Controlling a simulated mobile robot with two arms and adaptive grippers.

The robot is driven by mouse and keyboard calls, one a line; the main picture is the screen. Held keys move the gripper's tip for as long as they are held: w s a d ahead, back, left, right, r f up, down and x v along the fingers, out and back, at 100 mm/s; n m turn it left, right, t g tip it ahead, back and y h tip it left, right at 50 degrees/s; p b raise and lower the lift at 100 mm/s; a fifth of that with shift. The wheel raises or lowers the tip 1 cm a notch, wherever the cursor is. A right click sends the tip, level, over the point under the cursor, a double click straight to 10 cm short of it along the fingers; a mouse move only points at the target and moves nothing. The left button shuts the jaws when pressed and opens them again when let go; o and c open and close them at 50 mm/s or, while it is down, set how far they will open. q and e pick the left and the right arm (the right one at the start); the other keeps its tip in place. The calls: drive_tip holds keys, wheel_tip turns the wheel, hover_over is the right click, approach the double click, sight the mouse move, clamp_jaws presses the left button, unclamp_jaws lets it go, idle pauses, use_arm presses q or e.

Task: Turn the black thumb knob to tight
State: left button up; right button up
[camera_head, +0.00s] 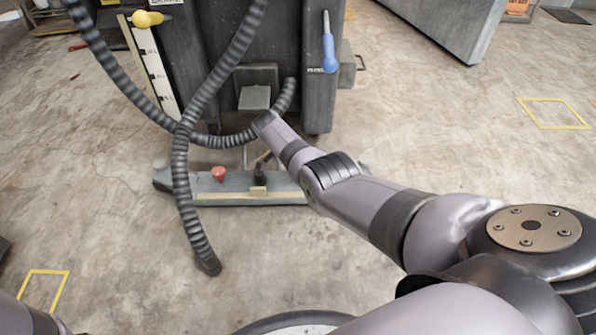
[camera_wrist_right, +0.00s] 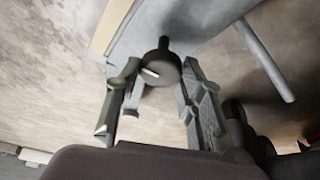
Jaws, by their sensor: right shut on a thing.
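The black thumb knob (camera_wrist_right: 163,69) is a round dark disc with a white mark on its rim, on a dark stem, in the right wrist view. My right gripper (camera_wrist_right: 160,80) has one finger on each side of the knob and is shut on it. In the head view my right arm reaches down to the low grey base bar (camera_head: 225,189), and a dark upright shape there looks like the knob (camera_head: 260,174). The gripper is small and partly hidden by my arm there. My left gripper is not in view.
A red knob (camera_head: 218,174) stands on the bar, left of the black one. A ribbed dark hose (camera_head: 181,180) hangs in front of the dark machine (camera_head: 262,40) and down to the floor. A blue handle (camera_head: 329,52) is at the right. Concrete floor around is mostly open.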

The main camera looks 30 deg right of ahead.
idle(0.4)
drive_tip(key=o, duration=1.1)
drive_tip(key=shift+a+r, duration=0.1)
drive_tip(key=v, duration=1.1)
drive_tip(key=shift+w+r, duration=0.1)
drive_tip(key=shift+r, duration=0.3)
